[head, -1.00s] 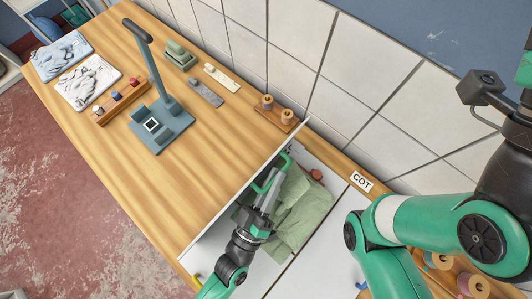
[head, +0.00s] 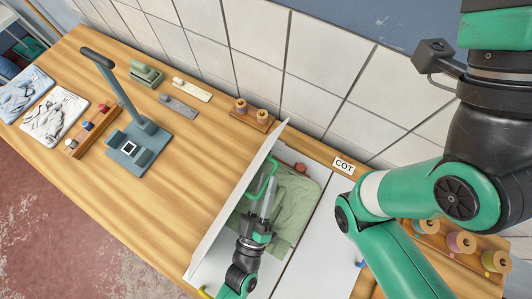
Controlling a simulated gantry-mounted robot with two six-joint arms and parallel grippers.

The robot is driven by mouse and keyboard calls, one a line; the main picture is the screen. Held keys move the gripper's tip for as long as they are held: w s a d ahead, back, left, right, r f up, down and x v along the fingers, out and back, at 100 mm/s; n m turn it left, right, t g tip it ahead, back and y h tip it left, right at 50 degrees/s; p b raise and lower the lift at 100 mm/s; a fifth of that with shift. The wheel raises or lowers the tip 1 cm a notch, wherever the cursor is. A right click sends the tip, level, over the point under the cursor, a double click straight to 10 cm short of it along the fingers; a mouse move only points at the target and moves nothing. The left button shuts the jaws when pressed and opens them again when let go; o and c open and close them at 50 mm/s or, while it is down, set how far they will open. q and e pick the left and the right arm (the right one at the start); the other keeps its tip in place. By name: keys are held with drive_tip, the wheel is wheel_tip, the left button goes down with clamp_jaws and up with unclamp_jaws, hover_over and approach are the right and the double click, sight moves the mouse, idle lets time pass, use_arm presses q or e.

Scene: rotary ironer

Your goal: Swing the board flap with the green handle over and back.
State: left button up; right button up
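The white board flap (head: 225,215) stands raised and tilted at its hinge side on the table. Its green handle (head: 271,162) is a loop on the right-hand face. My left gripper (head: 270,183) reaches up from the bottom of the view, its fingers close together at the handle's bar and seemingly shut on it. The fingers partly hide the handle. My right arm crosses the right side, and its gripper is outside the view.
A green folded cloth (head: 295,205) lies right of the flap on a white board surface (head: 325,235). A spool rack (head: 460,250) stands at right. A grey-blue stand (head: 138,145) and folded cloths (head: 55,117) are at left.

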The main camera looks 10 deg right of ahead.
use_arm(q)
drive_tip(key=shift+r, duration=0.1)
idle(0.3)
drive_tip(key=s+a+p, duration=0.4)
drive_tip(key=s+a, duration=0.2)
drive_tip(key=s, duration=0.5)
drive_tip(key=shift+s+f, duration=0.25)
drive_tip(key=shift+s, duration=0.1)
